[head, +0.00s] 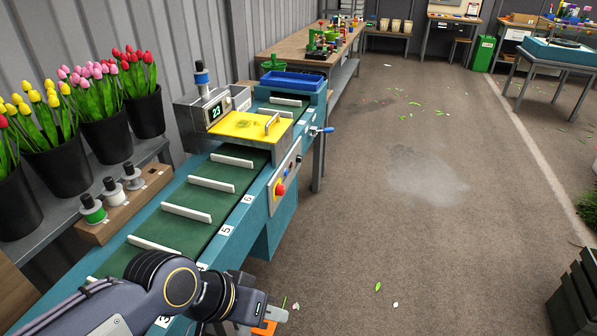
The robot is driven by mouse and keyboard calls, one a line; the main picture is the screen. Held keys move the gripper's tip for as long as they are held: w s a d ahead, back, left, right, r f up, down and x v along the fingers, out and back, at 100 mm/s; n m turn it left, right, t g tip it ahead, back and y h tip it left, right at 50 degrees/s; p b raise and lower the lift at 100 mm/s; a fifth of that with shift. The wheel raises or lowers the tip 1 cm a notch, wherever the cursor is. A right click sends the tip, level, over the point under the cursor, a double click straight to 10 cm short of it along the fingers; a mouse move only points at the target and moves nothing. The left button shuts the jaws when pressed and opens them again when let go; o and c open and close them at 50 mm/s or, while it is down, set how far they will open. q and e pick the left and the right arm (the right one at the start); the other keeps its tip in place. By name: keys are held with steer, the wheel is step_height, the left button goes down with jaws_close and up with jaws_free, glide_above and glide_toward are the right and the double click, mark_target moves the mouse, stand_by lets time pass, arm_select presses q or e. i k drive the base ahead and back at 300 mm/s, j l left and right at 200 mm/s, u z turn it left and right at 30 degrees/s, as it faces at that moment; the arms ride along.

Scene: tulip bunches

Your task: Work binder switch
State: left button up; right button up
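The binder (250,125) stands over the far part of the conveyor, with a yellow cover, a metal handle and a display reading 23. On its side panel (288,177) are a red button on yellow (279,189) and a small dark knob (298,159); the knob's setting is too small to read. A blue-handled lever (322,130) sticks out to the right. My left gripper (262,316) is low at the bottom edge, right of the conveyor and well apart from the panel. An orange piece shows beneath it; its fingers are unclear. My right gripper is out of view.
The green belt (180,228) has white slats and numbered labels along its edge. Black buckets of tulips (105,137) and spools (92,208) stand on the left. A blue tray (291,81) sits behind the binder. The floor at right is open, with scattered leaves.

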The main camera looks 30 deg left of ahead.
mark_target(280, 190)
steer(key=i+u, duration=0.2)
steer(key=i, duration=0.45)
steer(key=i+l+u, duration=0.2)
steer(key=i, duration=0.45)
steer(key=i+l+u, duration=0.2)
steer(key=i, duration=0.45)
steer(key=u, duration=0.45)
